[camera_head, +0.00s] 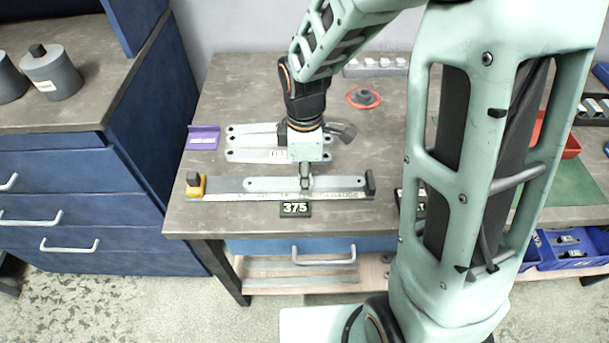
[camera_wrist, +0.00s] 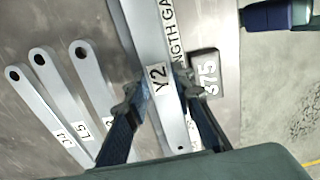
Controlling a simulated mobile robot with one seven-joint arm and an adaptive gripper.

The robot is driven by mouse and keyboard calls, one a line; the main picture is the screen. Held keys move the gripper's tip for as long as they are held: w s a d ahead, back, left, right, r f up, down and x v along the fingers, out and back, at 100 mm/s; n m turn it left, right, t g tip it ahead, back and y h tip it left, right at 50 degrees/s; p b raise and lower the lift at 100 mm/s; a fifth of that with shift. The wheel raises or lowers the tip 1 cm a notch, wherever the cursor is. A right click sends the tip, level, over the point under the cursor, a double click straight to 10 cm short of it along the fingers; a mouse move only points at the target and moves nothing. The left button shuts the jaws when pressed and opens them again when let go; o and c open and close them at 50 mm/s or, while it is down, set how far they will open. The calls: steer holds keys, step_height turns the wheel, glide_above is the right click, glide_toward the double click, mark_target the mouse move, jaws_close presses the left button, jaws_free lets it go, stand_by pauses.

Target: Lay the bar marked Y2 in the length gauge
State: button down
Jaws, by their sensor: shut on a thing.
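The bar marked Y2 (camera_wrist: 158,78) is a pale grey flat bar; in the head view the bar (camera_head: 262,184) lies lengthwise along the length gauge (camera_head: 225,197). My gripper (camera_head: 304,185) points down and is shut on the bar across its width. In the wrist view my gripper (camera_wrist: 155,98) has a finger on each side by the Y2 label. The gauge has an orange end piece with a dark knob (camera_head: 194,183) at the left and a dark upright stop (camera_head: 370,182) at the right. I cannot tell whether the bar touches the gauge bed.
Several other pale bars (camera_head: 255,155) lie behind the gauge; the wrist view shows one marked L5 (camera_wrist: 65,105). A black plate reading 375 (camera_head: 295,208) sits at the gauge's front. A purple holder (camera_head: 203,138) and a red-rimmed dark piece (camera_head: 363,98) stand farther back.

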steer(key=c, duration=1.6)
jaws_free()
step_height(320, 180, up, 12)
steer(key=shift+r, duration=0.1)
